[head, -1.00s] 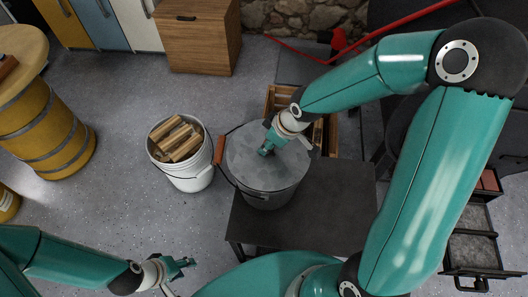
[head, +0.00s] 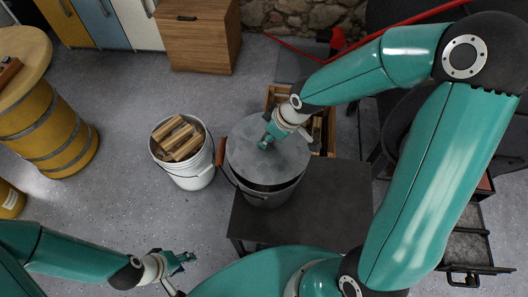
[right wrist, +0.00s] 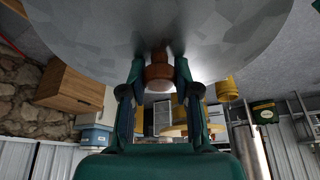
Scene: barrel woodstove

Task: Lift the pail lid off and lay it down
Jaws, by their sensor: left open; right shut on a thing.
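The galvanized pail (head: 262,200) stands on a low dark table in the head view. Its round grey lid (head: 250,160) is just above the rim, with a dark gap showing along the near side. My right gripper (head: 266,143) is at the lid's centre. In the right wrist view, my right gripper (right wrist: 160,82) is shut on the brown lid knob (right wrist: 159,74), and the lid (right wrist: 230,40) fills the top of the picture. My left gripper (head: 184,260) is open and empty at the lower left, well away from the pail.
The dark table (head: 325,205) has bare top to the right of the pail. A white bucket of split wood (head: 190,178) stands to its left. A wooden crate (head: 330,130) is behind. The pail's bail grip (head: 221,151) sticks up at left.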

